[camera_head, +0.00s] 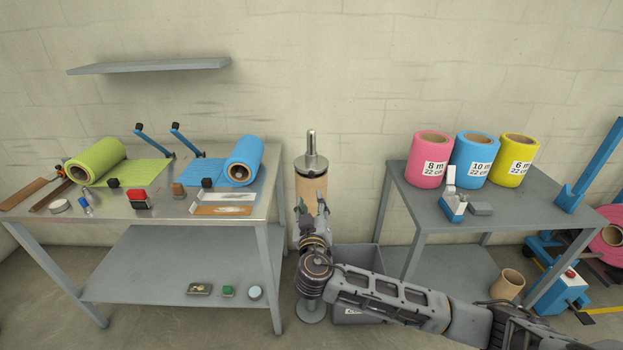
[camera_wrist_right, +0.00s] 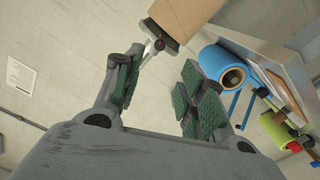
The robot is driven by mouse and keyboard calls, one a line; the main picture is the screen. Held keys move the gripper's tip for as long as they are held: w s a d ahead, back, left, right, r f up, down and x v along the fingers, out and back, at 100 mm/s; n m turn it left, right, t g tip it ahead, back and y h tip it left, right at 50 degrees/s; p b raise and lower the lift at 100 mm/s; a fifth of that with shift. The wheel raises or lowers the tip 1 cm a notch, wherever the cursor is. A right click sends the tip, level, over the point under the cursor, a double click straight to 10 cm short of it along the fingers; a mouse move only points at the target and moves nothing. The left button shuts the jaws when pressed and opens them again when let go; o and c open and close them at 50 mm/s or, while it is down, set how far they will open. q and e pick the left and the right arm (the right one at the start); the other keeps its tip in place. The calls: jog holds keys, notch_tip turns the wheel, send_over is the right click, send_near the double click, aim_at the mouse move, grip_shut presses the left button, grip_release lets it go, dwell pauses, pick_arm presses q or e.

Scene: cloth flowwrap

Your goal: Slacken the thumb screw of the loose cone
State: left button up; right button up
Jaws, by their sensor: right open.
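The loose cone (camera_head: 311,165) is a grey metal disc with a raised hub, on top of a brown cardboard core (camera_head: 311,188) on an upright shaft (camera_head: 311,141). In the right wrist view, which is upside down, the core (camera_wrist_right: 187,16) is at the top with the cone (camera_wrist_right: 164,34) below it. A small dark piece by the hub, perhaps the thumb screw (camera_wrist_right: 160,44), is too small to make out surely. My right gripper (camera_head: 309,205) is in front of the core, below the cone; its green-padded fingers (camera_wrist_right: 160,92) are open with nothing between them. My left gripper is not in view.
A metal bench (camera_head: 150,208) at left bears a green roll (camera_head: 97,160), a blue roll (camera_head: 244,160) and small tools. A grey table (camera_head: 410,193) at right bears pink, blue and yellow rolls. A grey bin (camera_head: 362,260) stands behind my right arm.

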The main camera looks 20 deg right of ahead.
aim_at(311, 177)
jog(key=shift+w, duration=0.15)
jog(key=shift+p+x, duration=0.35)
jog(key=shift+x, duration=6.35)
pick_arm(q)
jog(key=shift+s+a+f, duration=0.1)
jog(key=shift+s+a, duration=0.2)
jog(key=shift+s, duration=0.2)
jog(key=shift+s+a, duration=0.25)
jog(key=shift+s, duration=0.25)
pick_arm(e)
jog(key=shift+d, duration=0.1)
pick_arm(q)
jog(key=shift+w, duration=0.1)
pick_arm(e)
jog(key=shift+c, duration=0.5)
grip_shut()
